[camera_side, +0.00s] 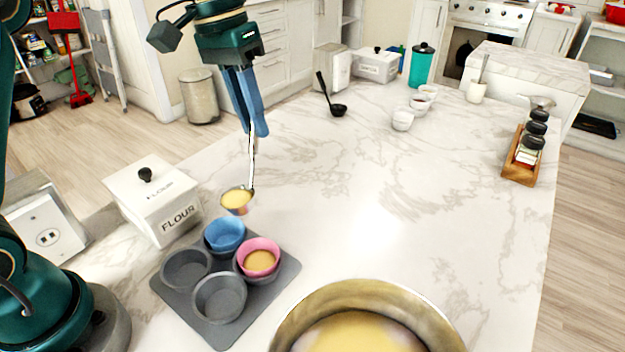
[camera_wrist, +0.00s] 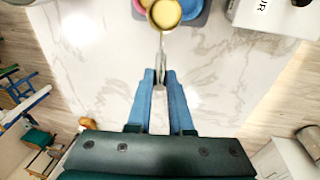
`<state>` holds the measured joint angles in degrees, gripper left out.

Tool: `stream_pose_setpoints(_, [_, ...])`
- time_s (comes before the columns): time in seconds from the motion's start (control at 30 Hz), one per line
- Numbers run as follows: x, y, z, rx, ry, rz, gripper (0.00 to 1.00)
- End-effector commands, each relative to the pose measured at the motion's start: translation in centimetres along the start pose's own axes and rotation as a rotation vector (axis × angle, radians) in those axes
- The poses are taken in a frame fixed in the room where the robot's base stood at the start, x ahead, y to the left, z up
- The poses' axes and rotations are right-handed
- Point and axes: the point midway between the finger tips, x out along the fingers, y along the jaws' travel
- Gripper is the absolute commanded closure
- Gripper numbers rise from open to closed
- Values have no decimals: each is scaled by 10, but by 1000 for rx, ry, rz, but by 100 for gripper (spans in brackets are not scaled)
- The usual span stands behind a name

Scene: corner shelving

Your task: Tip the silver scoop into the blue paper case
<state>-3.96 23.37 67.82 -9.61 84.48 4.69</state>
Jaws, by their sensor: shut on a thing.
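The silver scoop (camera_side: 237,202) is full of yellow batter and looks level. My gripper (camera_side: 258,133) is shut on its upright handle and holds it above the muffin tin. The scoop's bowl (camera_wrist: 164,14) also shows at the top of the wrist view, beyond my gripper (camera_wrist: 160,76). The blue paper case (camera_side: 225,234) sits in the back cup of the grey muffin tin (camera_side: 219,335), just below and left of the scoop in the side view. It looks empty, though its bottom is hard to see. In the wrist view the scoop partly covers the cases.
A pink case (camera_side: 260,243) with batter sits beside the blue one; the tin's other two cups are bare. A white flour box (camera_side: 150,195) stands close at the left. A large batter bowl (camera_side: 440,318) is at the front. The counter's middle is clear.

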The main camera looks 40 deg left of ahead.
Motion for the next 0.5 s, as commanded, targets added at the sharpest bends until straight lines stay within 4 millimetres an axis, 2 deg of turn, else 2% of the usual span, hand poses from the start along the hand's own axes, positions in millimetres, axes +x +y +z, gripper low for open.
stream_pose_setpoints(0.5, [-12, -29, 16, -12, 151, 267, 100])
